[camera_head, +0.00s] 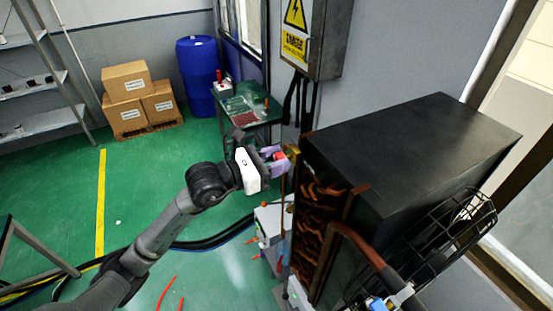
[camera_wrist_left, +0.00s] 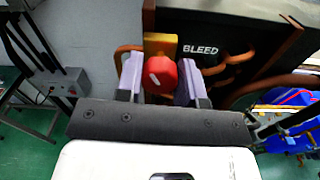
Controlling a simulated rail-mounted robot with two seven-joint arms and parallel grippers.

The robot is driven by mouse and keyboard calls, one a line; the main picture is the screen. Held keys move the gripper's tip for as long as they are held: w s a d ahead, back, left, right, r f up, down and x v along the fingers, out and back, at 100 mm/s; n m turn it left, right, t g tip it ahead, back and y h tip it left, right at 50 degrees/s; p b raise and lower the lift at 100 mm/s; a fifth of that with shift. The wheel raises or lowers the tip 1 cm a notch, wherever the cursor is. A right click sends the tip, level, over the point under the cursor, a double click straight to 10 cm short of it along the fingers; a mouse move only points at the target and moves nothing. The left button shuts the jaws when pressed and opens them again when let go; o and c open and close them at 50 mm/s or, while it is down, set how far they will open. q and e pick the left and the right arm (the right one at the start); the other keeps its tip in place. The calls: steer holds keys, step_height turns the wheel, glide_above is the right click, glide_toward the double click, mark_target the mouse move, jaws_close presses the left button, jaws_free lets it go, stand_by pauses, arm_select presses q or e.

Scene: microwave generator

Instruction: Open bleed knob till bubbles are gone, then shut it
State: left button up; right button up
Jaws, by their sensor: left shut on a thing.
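The red bleed knob (camera_wrist_left: 160,74) sits on a brass-coloured block (camera_wrist_left: 160,43) beside the white word BLEED on the dark cabinet in the left wrist view. My left gripper (camera_wrist_left: 165,80) has its two purple-grey fingers on either side of the knob and is shut on it. In the head view the same gripper (camera_head: 275,160) reaches the left face of the black cabinet (camera_head: 415,140), and the red knob (camera_head: 280,156) shows partly between its fingers. No bubbles can be made out in either view. My right gripper is not in view.
Copper pipes (camera_head: 318,215) run down the cabinet's open side. A black wire basket (camera_head: 450,235) hangs at the right. A small table (camera_head: 248,106) stands behind my gripper, with a blue barrel (camera_head: 197,70) and cardboard boxes (camera_head: 128,82) further back. Cables cross the green floor.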

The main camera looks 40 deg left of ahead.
arm_select(q)
steer(key=shift+c, duration=1.4)
steer(key=shift+f+b, duration=0.1)
steer(key=shift+b, duration=0.3)
steer(key=m+b, duration=0.2)
steer(key=b, duration=0.1)
steer(key=m+b, duration=0.3)
steer(key=b, duration=0.1)
steer(key=m+b, duration=0.2)
steer(key=b, duration=0.2)
steer(key=shift+s+d+f+m, duration=0.1)
steer(key=shift+f+m, duration=0.2)
steer(key=m+b, duration=0.6)
steer(key=b, duration=0.1)
steer(key=shift+r, duration=0.1)
steer(key=m+b, duration=0.3)
steer(key=m, duration=0.1)
steer(key=shift+m, duration=0.4)
steer(key=m+b, duration=0.1)
steer(key=m, duration=0.2)
steer(key=shift+m, duration=1.2)
